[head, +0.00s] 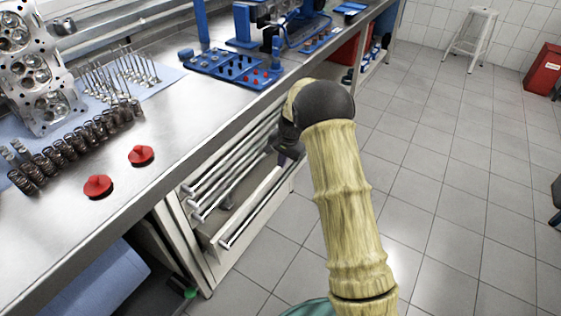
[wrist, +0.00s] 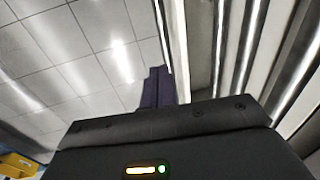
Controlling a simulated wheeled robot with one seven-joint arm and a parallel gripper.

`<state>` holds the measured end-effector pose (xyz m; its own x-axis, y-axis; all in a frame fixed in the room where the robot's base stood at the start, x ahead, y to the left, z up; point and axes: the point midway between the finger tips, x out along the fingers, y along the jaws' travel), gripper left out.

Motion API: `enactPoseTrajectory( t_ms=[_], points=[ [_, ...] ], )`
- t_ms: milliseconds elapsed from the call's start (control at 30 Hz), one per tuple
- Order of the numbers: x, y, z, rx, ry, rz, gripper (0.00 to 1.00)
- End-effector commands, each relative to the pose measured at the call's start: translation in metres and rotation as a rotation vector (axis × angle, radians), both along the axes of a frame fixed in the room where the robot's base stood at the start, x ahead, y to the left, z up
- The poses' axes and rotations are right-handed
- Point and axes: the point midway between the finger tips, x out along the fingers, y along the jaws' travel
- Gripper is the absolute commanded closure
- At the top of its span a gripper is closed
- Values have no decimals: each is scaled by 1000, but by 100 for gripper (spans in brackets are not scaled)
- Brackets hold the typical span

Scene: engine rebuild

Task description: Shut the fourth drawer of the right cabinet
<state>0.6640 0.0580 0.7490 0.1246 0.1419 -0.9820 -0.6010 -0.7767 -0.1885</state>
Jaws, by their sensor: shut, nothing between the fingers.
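The cabinet (head: 208,268) stands under the workbench, with several long bar handles on its front. One drawer (head: 262,203) below the upper handles stands out from the cabinet, and part of its inside shows behind its front. I cannot count the drawers surely from here. My gripper (head: 284,160) is at the far end of this drawer, partly hidden by my arm. In the wrist view my dark fingers (wrist: 157,88) are together and empty, beside a pale drawer edge (wrist: 176,45). I cannot tell whether they touch it.
The workbench top (head: 185,128) overhangs the cabinet and holds a cylinder head (head: 40,75), springs, valves and red caps. A blue tray (head: 228,68) of small parts lies farther back. The tiled floor (head: 440,190) to the right is open, with a white stool (head: 470,38) far off.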

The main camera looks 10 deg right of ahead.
Motion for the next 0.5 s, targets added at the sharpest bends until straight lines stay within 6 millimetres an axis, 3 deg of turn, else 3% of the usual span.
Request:
enactPoseTrajectory(
  t_ms=[167, 500],
  points=[
    [-38, -14, 38, -37, -29, 79, 100],
    [-161, -41, 101, -140, -92, 331, 100]
  ],
)
